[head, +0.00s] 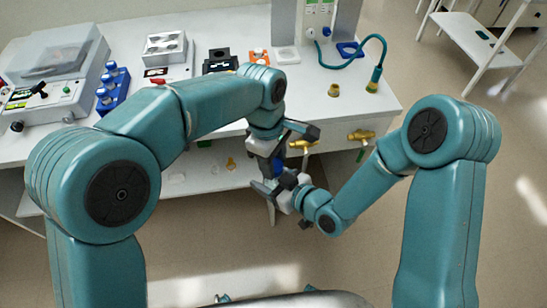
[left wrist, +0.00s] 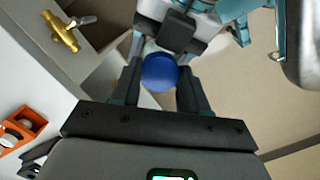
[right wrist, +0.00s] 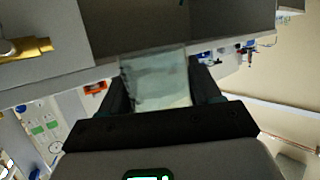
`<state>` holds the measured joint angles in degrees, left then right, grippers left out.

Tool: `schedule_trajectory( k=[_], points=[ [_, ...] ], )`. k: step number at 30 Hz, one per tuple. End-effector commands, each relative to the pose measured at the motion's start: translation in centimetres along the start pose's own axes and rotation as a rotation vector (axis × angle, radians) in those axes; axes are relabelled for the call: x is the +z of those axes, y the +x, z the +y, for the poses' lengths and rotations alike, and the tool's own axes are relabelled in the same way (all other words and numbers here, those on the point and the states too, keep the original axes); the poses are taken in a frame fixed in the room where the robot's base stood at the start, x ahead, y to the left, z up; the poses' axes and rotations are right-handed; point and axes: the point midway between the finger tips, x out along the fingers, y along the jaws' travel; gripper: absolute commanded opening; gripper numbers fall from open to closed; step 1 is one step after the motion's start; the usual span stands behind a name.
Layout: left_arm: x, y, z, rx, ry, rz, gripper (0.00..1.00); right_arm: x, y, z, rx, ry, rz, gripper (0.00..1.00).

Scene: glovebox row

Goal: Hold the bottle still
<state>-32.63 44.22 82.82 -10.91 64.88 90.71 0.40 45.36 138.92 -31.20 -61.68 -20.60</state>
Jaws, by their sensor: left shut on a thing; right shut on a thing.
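The bottle shows in the right wrist view as a clear, pale body (right wrist: 155,82) between the fingers of my right gripper (right wrist: 160,92), which is shut on it. In the left wrist view a round blue cap (left wrist: 160,72) sits between the fingers of my left gripper (left wrist: 159,84), which is shut on it. In the head view both grippers meet in front of the bench, and they hide most of the bottle there. I cannot tell its exact tilt.
The white bench (head: 215,93) is just behind the grippers, with brass valves (head: 360,135) at its front. On it stand a grey-lidded machine (head: 58,70), a blue rack (head: 113,88), an orange-framed item (head: 259,56) and a teal hose (head: 372,47). Floor in front is clear.

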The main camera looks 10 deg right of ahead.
Motion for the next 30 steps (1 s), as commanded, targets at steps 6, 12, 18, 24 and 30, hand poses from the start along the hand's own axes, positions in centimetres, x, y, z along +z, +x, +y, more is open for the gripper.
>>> schedule_trajectory(
  k=[6,12,18,24,30],
  points=[
    [-0.07,0.47,-0.02,-0.001,0.000,0.000,0.16,-0.03,0.00,0.01,0.000,0.000,0.001,0.08],
    [-0.07,0.62,0.01,-0.009,0.061,0.001,0.16,-0.03,0.00,0.01,0.000,0.000,0.001,0.00],
    [-0.06,0.59,0.04,-0.035,0.282,0.000,0.16,-0.03,0.00,0.01,0.000,0.000,0.001,0.00],
    [-0.06,0.58,0.01,-0.037,0.299,0.000,0.16,-0.02,0.00,0.00,0.000,0.000,0.000,0.00],
    [-0.06,0.58,0.01,-0.037,0.297,0.000,0.70,-0.01,0.00,0.00,0.000,0.000,0.000,0.00]
  ],
)
